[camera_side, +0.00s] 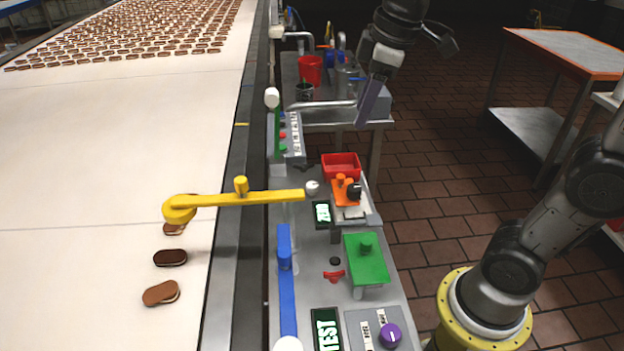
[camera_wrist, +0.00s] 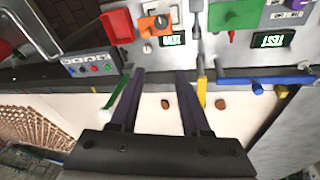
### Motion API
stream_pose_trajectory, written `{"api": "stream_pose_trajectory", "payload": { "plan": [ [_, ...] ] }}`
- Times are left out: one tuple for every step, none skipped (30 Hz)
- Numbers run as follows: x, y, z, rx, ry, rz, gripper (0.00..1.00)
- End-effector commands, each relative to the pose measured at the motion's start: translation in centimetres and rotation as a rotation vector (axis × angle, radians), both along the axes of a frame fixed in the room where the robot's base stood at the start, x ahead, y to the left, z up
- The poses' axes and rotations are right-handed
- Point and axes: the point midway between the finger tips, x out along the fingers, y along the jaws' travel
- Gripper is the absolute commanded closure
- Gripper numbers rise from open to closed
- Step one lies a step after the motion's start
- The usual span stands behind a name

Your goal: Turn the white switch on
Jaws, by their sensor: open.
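My gripper (camera_side: 366,118) hangs in the air above the right side of the console in the side view. In the wrist view my gripper (camera_wrist: 158,74) has two dark fingers spread apart with nothing between them. A round whitish knob (camera_side: 312,187) sits by the end of the yellow bar, and it shows small in the wrist view (camera_wrist: 147,49). A white knob (camera_side: 272,97) tops the green lever (camera_side: 277,130). I cannot tell which of these is the white switch, or whether it is on. My gripper is apart from both.
A yellow arm (camera_side: 240,198) reaches over the conveyor (camera_side: 100,130), where several sandwich cookies lie. A blue lever (camera_side: 286,280), green box (camera_side: 366,258), orange-topped unit (camera_side: 346,192), red bin (camera_side: 341,166) and purple dial (camera_side: 390,335) crowd the console.

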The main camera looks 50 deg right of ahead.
Motion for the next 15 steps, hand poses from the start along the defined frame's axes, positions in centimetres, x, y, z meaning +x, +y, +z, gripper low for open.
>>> {"api": "stream_pose_trajectory", "payload": {
  "plan": [
    [2.0, -0.2, -0.4, -0.006, 0.034, 0.021, 0.53],
    [3.1, -0.2, -0.7, -0.009, 0.053, 0.034, 0.53],
    [4.5, -0.4, -1.2, -0.012, 0.076, 0.048, 0.53],
    [5.5, -0.5, -1.6, -0.014, 0.093, 0.059, 0.53],
    [6.5, -0.6, -2.0, -0.015, 0.112, 0.067, 0.53],
    [7.7, -0.7, -2.7, -0.016, 0.134, 0.075, 0.53],
    [8.6, -0.8, -3.3, -0.015, 0.15, 0.078, 0.53],
    [9.3, -0.9, -3.9, -0.015, 0.165, 0.08, 0.53],
    [10.2, -1.0, -4.8, -0.013, 0.186, 0.079, 0.53],
    [10.8, -1.0, -5.4, -0.012, 0.198, 0.078, 0.53],
    [11.3, -1.1, -6.0, -0.011, 0.21, 0.076, 0.53],
    [11.8, -1.2, -6.8, -0.01, 0.225, 0.074, 0.53],
    [12.1, -1.2, -7.3, -0.008, 0.237, 0.073, 0.53],
    [12.2, -1.3, -7.8, -0.007, 0.247, 0.072, 0.53],
    [12.4, -1.3, -8.4, -0.006, 0.262, 0.072, 0.53]
  ]
}}
